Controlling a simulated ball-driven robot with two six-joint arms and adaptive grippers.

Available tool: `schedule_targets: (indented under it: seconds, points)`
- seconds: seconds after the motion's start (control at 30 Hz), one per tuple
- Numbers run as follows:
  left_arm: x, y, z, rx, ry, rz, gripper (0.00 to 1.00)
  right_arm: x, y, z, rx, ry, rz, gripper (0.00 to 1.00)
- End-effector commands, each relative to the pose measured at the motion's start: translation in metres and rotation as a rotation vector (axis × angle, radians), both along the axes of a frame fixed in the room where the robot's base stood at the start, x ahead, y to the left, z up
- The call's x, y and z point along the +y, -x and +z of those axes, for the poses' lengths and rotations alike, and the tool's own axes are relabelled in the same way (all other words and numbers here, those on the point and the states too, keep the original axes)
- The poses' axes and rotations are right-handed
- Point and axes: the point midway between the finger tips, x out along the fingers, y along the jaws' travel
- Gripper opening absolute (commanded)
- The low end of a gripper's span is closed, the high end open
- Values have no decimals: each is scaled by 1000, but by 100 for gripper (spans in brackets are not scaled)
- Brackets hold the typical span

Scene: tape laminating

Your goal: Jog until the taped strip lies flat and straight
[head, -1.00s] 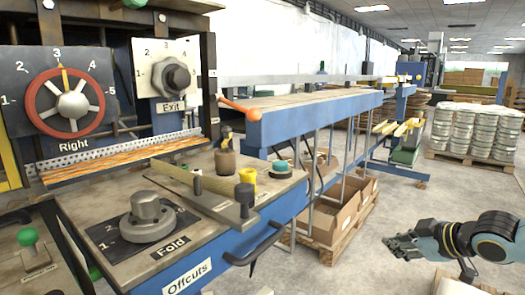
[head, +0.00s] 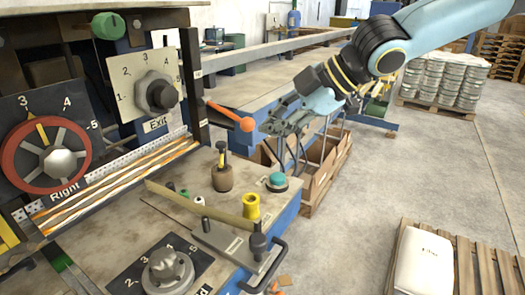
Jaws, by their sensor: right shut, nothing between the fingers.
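My right gripper (head: 271,126) comes in from the upper right. It is shut and empty, above the machine bench, just right of the orange-knobbed lever (head: 230,115) in the picture. I cannot tell whether they touch. A teal button (head: 277,182) on a grey base is below the gripper, apart from it. Orange-and-white strip material (head: 115,187) runs slantwise along the machine's infeed beside a perforated metal rail. Whether the tape on it is flat and straight is too small to tell. My left gripper is out of view.
The Right dial (head: 55,160) with a red ring and the grey Exit knob (head: 157,93) stand at left. A brush pot (head: 222,176), a yellow spool (head: 251,206) and the Fold knob (head: 167,270) are on the bench. A pallet with a white sack (head: 424,262) is at lower right.

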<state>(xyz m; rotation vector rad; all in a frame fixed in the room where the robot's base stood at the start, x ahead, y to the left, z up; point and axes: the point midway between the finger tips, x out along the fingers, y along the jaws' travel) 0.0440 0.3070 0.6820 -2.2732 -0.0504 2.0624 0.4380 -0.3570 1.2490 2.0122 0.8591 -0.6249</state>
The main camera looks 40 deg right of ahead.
Motion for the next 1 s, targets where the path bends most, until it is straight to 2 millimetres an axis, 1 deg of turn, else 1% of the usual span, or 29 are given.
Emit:
schedule_targets:
  seconds: [0.03, 0.13, 0.33, 0.57, 0.67, 0.77, 1.0]
  points:
    - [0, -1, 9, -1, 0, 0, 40, -1, 0, 8, 5, 14, 7, 0]
    - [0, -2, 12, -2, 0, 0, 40, -1, 1, 11, 9, 22, 12, 0]
    - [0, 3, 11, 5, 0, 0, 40, -2, 1, 9, 10, 20, 10, 0]
    - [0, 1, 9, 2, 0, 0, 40, -2, 1, 7, 10, 20, 10, 0]
    - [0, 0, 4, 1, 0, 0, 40, -2, 1, 0, 9, 22, 9, 0]
    - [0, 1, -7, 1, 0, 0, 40, -2, 2, -12, 10, 23, 11, 0]
    - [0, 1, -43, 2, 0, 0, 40, -2, 1, -49, 9, 20, 9, 0]
